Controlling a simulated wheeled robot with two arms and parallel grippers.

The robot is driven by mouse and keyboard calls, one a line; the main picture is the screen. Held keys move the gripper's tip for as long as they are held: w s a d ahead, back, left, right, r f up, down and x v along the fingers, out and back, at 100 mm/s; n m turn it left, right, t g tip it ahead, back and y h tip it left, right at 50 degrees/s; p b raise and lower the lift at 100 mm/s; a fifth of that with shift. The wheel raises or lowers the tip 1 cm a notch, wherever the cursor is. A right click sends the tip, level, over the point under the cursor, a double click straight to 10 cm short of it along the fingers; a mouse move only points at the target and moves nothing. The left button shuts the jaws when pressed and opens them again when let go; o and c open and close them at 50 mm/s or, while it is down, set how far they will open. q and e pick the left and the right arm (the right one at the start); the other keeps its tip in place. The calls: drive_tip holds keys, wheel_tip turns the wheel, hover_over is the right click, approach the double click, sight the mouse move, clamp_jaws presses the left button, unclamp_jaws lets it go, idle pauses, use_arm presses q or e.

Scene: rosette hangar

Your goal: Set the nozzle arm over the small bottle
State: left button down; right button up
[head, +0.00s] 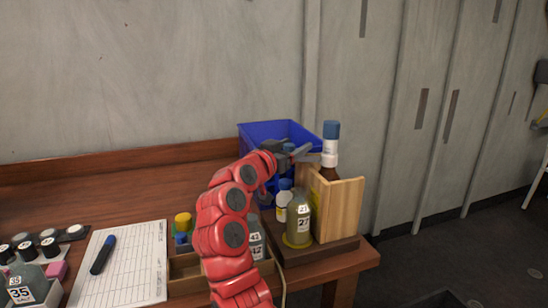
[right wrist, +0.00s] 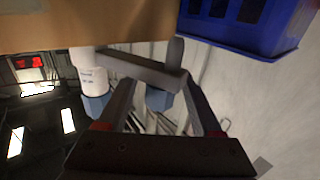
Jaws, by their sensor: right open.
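My right gripper (head: 284,154) is open at the top of the wooden stand (head: 340,207), at the end of my red arm. In the right wrist view, a grey bar, seemingly the nozzle arm (right wrist: 140,69), crosses near the fingertips (right wrist: 158,88). A blue piece (right wrist: 158,100) shows between the fingers; I cannot tell whether they touch the bar. A blue-capped white and brown bottle (head: 330,147) stands upright at the stand's top. Below, a small olive bottle labelled 21 (head: 299,222) stands on a yellow disc, beside a blue-capped bottle (head: 282,204). My left gripper is not in view.
A blue bin (head: 252,132) stands behind the gripper, against the wall. My arm partly hides a wooden tray (head: 185,266) and bottles. A paper sheet (head: 130,266) with a marker (head: 103,254) lies left. The table's right edge is close to the stand.

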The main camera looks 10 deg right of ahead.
drive_tip(key=v, duration=1.6)
